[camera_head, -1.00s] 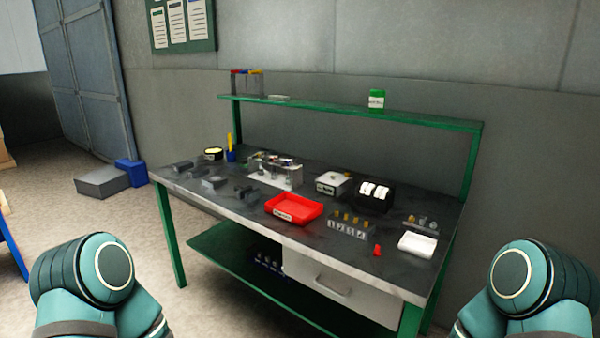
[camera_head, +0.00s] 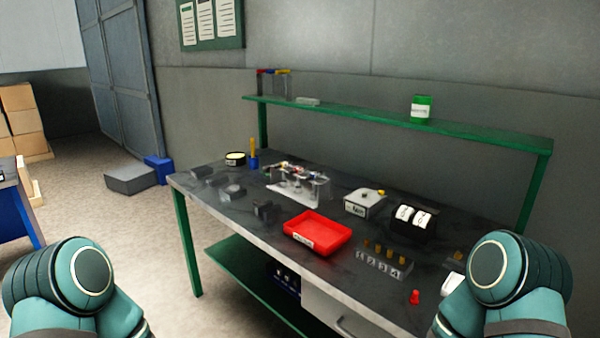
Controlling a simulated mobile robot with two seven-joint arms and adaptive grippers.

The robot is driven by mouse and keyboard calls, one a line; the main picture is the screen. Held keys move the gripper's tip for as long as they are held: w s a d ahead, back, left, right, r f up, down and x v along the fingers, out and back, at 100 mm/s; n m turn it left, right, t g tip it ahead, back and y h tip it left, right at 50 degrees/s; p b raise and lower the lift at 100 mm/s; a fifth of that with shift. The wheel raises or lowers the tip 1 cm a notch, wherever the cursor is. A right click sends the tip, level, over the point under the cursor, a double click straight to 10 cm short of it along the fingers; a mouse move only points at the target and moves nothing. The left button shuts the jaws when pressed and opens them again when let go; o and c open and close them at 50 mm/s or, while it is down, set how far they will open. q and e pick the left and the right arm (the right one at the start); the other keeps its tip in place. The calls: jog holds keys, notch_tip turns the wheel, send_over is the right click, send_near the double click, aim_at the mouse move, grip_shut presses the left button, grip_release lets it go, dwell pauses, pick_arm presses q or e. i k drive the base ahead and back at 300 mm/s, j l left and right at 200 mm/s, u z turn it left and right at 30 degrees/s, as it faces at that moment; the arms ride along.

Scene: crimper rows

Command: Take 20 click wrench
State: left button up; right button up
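No click wrench can be made out for certain at this distance. The workbench (camera_head: 345,238) has a dark top with many small items. A clear rack (camera_head: 298,186) with several tools stands near its back middle. Dark grey blocks (camera_head: 233,192) lie on the left part. A numbered holder (camera_head: 383,262) with several yellow-topped pieces stands right of the red tray (camera_head: 317,233). Only upper parts of my two arms show, at the lower left and lower right corners. Neither gripper is in view. My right arm hides the bench's right front part.
Grey and blue boxes (camera_head: 130,179) lie on the floor at left. Cardboard boxes (camera_head: 22,125) and a blue-legged table (camera_head: 12,215) stand further left.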

aim_at(282, 164)
jog(key=u, duration=0.75)
jog(key=i+j+u, duration=0.15)
jog(key=i+u, duration=0.5)
jog(key=i, duration=3.25)
jog(key=i+z, duration=0.15)
jog(key=z, duration=0.25)
jog(key=i+j+z, duration=0.15)
jog(key=z, duration=0.25)
jog(key=i+j+z, duration=0.1)
jog(key=z, duration=0.3)
jog(key=i+z, duration=0.1)
jog(key=z, duration=3.25)
